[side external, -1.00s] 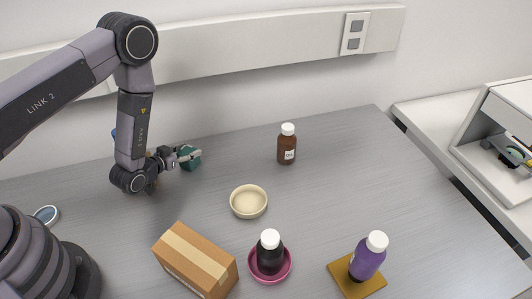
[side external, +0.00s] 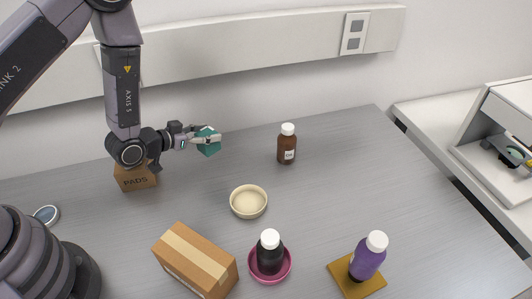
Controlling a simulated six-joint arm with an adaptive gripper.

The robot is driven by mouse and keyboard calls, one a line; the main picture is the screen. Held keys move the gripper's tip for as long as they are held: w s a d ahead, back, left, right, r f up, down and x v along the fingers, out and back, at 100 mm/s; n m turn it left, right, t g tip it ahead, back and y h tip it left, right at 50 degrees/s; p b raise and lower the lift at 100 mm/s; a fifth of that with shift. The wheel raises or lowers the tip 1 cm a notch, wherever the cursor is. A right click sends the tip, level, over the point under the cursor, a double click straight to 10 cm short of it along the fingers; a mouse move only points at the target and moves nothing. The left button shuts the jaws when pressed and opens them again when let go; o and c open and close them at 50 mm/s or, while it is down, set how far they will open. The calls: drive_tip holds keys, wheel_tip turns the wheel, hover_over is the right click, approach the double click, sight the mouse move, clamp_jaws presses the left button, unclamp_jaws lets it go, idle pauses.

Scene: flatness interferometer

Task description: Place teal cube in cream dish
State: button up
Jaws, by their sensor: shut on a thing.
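The teal cube (side external: 208,142) is held between the fingers of my gripper (side external: 204,139), tilted and raised above the grey table. My gripper is shut on it and points to the right. The cream dish (side external: 248,202) stands on the table below and to the right of the cube, and looks empty. The cube is apart from the dish. The fingers hide part of the cube.
A brown bottle (side external: 287,145) stands right of the cube. A cardboard box (side external: 196,260), a dark bottle (side external: 269,254) in a magenta dish (side external: 284,272), and a purple bottle (side external: 368,257) on a mustard mat (side external: 343,275) stand in front. A small PADS box (side external: 137,178) is below my arm.

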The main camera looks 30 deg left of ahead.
drive_tip(key=s+d+f+m+g+h, duration=0.1)
drive_tip(key=s+d+m+g+h, duration=0.15)
drive_tip(key=d, duration=0.35)
drive_tip(key=s+d+m+g+h, duration=0.1)
drive_tip(key=s+d+m+h, duration=0.15)
drive_tip(key=d, duration=0.45)
drive_tip(key=h, duration=0.1)
hover_over(249, 204)
drive_tip(key=shift+m, duration=0.4)
wheel_tip(249, 204, down, 8)
drive_tip(key=shift+r, duration=0.15)
drive_tip(key=o, duration=1.2)
